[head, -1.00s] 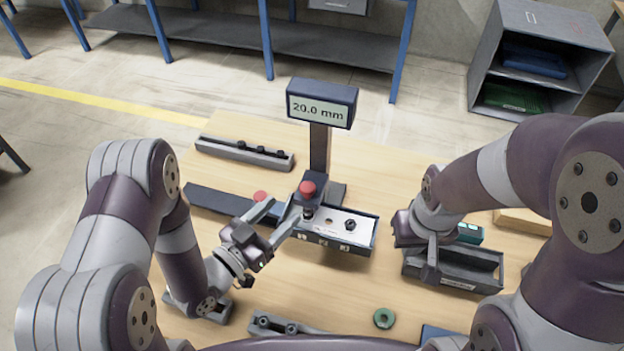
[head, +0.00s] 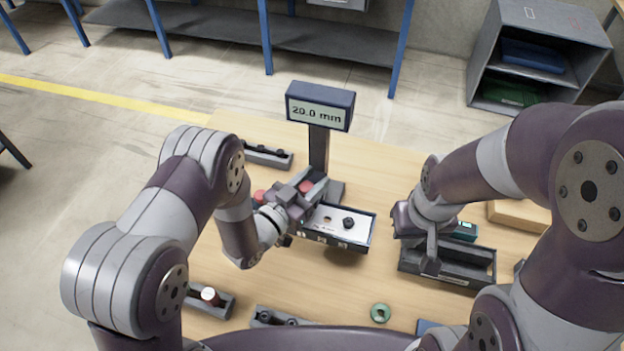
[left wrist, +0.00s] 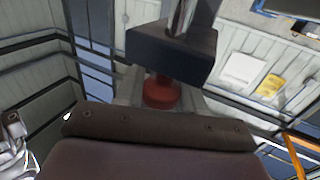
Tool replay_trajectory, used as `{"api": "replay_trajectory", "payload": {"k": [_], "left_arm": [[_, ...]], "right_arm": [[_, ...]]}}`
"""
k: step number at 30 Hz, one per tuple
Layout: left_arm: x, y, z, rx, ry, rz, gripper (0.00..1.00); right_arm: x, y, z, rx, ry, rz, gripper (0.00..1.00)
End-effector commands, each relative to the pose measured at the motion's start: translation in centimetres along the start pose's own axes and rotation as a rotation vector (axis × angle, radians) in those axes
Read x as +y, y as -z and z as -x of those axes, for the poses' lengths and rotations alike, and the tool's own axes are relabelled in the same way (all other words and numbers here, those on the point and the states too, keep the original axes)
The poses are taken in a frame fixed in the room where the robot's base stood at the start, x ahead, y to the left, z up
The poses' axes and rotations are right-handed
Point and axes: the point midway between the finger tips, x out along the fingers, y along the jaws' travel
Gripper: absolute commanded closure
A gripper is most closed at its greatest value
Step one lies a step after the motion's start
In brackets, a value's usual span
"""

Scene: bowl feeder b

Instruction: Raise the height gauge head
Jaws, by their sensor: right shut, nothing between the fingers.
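The height gauge has a display (head: 319,112) reading 20.0 mm on a dark column (head: 319,150). Its dark head block (left wrist: 172,52) carries a red knob (left wrist: 162,92). In the head view the red knob (head: 305,186) shows between parts of my left gripper (head: 307,181), which is at the head. In the left wrist view grey fingers flank the knob; whether they press on it I cannot tell. My right gripper (head: 432,268) is shut and empty over the near-left part of a dark tray (head: 462,279).
A tray with a white top (head: 325,221) and a black knob (head: 348,223) stands beside the gauge. A second red knob (head: 259,197) is left of my left gripper. A dark rack (head: 268,155) stands behind.

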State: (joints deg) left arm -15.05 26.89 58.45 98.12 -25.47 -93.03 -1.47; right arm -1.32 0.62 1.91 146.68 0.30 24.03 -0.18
Motion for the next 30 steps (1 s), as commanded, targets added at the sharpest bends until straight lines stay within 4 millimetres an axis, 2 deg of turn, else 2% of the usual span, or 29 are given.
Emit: {"api": "replay_trajectory", "payload": {"k": [1, 2, 3, 8, 16, 24, 25, 26, 27, 30], "left_arm": [[0.0, 0.1, 0.0, 0.002, 0.000, 0.000, 0.87], [0.0, 0.1, 0.0, 0.002, 0.000, 0.000, 0.97], [0.0, 0.1, 0.0, 0.002, 0.000, 0.000, 1.00], [0.0, 0.5, 0.0, 0.003, 0.000, -0.001, 1.00], [0.0, 4.7, 0.0, 0.006, 0.000, -0.002, 1.00], [-0.1, 4.9, -0.2, 0.015, 0.000, -0.004, 1.00], [-0.1, 4.9, -0.2, 0.016, 0.000, -0.004, 0.61], [-0.1, 5.0, -0.2, 0.018, 0.001, -0.005, 0.51], [-0.1, 5.0, -0.2, 0.017, 0.000, -0.005, 0.42], [-0.1, 4.8, -0.1, 0.013, 0.000, -0.003, 0.42]], "right_arm": [[0.0, 0.0, 0.0, 0.000, 0.000, 0.000, 1.00], [0.0, 0.0, 0.0, 0.000, 0.000, 0.000, 1.00], [0.0, 0.0, 0.0, 0.000, 0.000, 0.000, 1.00], [0.0, 0.0, 0.3, 0.000, 0.000, 0.000, 1.00], [0.0, 0.4, 3.0, 0.000, 0.000, 0.000, 1.00], [0.0, 0.3, 2.8, 0.000, 0.000, 0.000, 1.00], [0.0, 0.3, 2.8, 0.000, 0.000, 0.000, 1.00], [0.0, 0.3, 2.8, 0.000, 0.000, 0.000, 1.00], [0.0, 0.3, 2.8, 0.000, 0.000, 0.000, 1.00], [0.0, 0.3, 2.8, 0.000, 0.000, 0.000, 1.00]]}}
